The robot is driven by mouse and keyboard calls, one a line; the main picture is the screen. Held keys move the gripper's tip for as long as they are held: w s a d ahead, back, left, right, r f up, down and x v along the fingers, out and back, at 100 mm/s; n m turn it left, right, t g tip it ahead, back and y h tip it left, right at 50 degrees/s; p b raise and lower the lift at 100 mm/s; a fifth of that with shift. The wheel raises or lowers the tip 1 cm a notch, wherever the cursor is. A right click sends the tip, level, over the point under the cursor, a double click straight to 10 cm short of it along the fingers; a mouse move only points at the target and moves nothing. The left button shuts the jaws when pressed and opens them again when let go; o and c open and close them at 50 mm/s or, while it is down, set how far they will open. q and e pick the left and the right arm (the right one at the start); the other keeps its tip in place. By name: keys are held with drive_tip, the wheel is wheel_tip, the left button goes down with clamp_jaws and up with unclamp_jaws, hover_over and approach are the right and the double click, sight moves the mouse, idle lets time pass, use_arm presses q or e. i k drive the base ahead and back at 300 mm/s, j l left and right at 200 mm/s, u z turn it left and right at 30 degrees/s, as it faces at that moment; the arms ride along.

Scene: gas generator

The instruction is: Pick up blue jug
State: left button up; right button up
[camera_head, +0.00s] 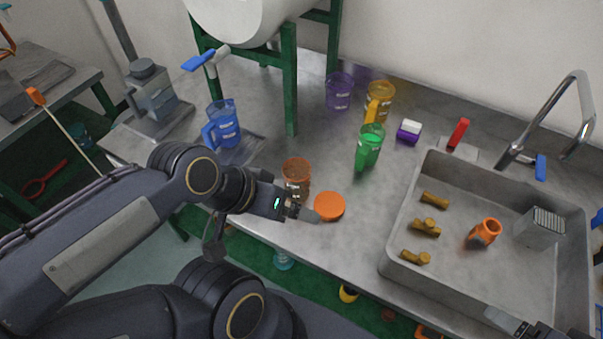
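The blue jug (222,125) stands upright at the left part of the metal counter, with its handle toward the left. It is under a blue-handled tap beside the green frame. My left gripper (305,210) is right of and nearer than the jug, apart from it, close to an orange jug and an orange lid. Its fingers are small and partly hidden, so I cannot tell its opening. My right gripper (517,325) shows only partly at the bottom right edge, over the sink's near side. Its fingertips are not clear.
Orange (296,176), green (370,146), yellow (378,100) and purple (340,90) jugs stand on the counter. An orange lid (329,206) lies near the front edge. The sink (400,235) holds brown fittings. A green frame (290,85) supports a white tank.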

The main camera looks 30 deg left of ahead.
sight(221, 114)
drive_tip(key=u, duration=1.25)
